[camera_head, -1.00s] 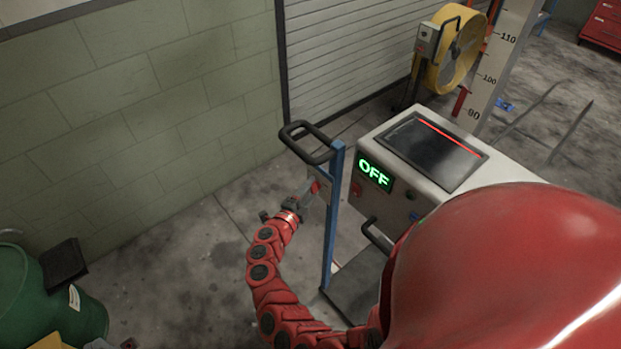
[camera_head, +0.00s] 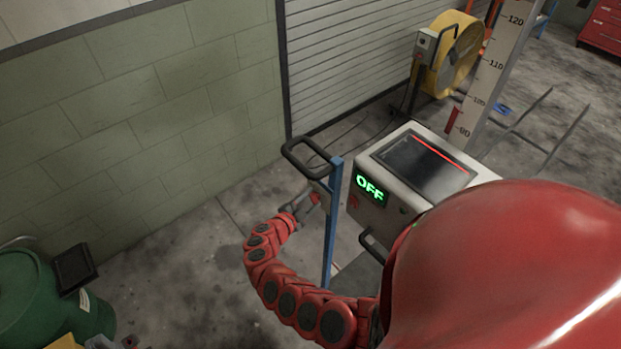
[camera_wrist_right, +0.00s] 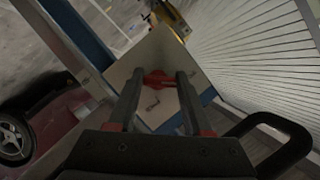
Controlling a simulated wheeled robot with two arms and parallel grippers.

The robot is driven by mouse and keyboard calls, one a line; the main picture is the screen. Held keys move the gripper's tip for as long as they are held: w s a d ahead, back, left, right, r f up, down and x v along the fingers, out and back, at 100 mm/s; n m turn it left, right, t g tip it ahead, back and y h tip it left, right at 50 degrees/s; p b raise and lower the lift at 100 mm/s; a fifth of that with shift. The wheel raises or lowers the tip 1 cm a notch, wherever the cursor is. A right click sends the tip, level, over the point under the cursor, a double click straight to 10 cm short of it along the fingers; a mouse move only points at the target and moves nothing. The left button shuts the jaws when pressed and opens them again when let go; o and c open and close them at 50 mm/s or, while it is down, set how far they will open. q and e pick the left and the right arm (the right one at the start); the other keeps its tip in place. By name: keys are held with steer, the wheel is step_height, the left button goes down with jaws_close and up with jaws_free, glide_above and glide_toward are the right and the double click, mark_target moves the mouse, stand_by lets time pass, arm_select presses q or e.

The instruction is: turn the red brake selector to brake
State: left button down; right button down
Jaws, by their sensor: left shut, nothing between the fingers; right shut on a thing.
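The red brake selector (camera_wrist_right: 160,79) is a red handle on a pale panel (camera_wrist_right: 168,55), seen in the right wrist view. The panel is fixed beside a blue post (camera_head: 333,225). My right gripper (camera_wrist_right: 161,76) has a finger on each side of the selector and is shut on it. In the head view, this gripper (camera_head: 301,206) is at the left of the post, on a red segmented arm, and the selector is small there (camera_head: 315,197). A small mark shows on the panel below the selector; I cannot read it. I do not make out my left gripper.
A black loop handle (camera_head: 307,157) tops the post. The console (camera_head: 405,202) on the right shows a green OFF display (camera_head: 370,189). A yellow fan (camera_head: 455,60) stands behind. A green bin (camera_head: 45,305) is at lower left.

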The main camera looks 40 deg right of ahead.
stand_by(0.3)
steer(key=shift+c, duration=1.6)
jaws_free()
steer(key=shift+a, duration=0.15)
steer(key=b+v, duration=0.4)
steer(key=v, duration=1.3)
steer(key=shift+w+a, duration=0.1)
steer(key=shift+a, duration=0.05)
